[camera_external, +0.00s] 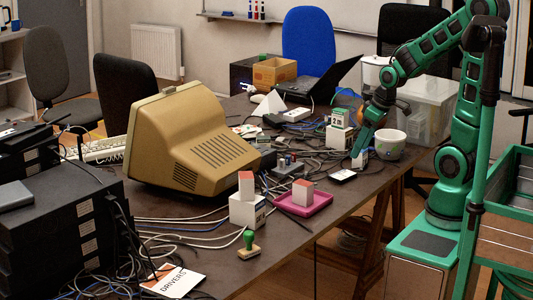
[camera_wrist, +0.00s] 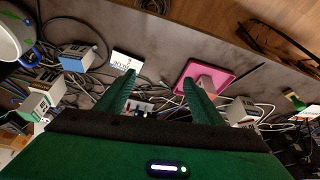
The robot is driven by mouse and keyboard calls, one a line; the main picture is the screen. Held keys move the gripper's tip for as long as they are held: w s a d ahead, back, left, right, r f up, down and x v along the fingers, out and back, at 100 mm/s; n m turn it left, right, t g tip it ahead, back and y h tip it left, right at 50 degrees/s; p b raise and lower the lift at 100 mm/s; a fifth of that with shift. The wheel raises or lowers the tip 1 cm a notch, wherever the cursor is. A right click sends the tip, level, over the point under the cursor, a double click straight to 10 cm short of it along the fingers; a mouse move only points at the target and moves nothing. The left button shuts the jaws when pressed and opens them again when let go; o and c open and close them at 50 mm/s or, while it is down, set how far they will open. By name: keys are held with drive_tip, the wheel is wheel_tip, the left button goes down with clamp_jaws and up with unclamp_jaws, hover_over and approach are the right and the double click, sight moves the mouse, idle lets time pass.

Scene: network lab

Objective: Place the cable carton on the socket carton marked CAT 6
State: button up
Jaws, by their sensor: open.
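My gripper (camera_external: 359,151) hangs over the table's right part, and its open, empty fingers show in the wrist view (camera_wrist: 160,82). A similar red-topped carton (camera_external: 246,184) sits on a larger white carton (camera_external: 247,212). A white carton (camera_external: 338,138) with a green-marked one (camera_external: 341,117) on it stands behind my gripper. A small white carton (camera_external: 361,160) shows beside the fingertips. I cannot read CAT 6 on any carton.
A white pot (camera_external: 389,145) stands right of my gripper. Cables crowd the table around the beige monitor (camera_external: 185,142). A green-handled stamp (camera_external: 249,244) and a DRIVERS card (camera_external: 174,281) lie at the front.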

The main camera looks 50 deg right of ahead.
drive_tip(key=s+d+r+m+g, duration=0.2)
drive_tip(key=s+d+m, duration=0.2)
drive_tip(key=s, duration=0.5)
drive_tip(key=s+d+r+m+g, duration=0.2)
drive_tip(key=s+d+r+m, duration=0.1)
drive_tip(key=s, duration=0.6)
drive_tip(key=shift+s+d+m+h, duration=0.3)
drive_tip(key=shift+d+m, duration=0.3)
drive_tip(key=shift+d, duration=0.25)
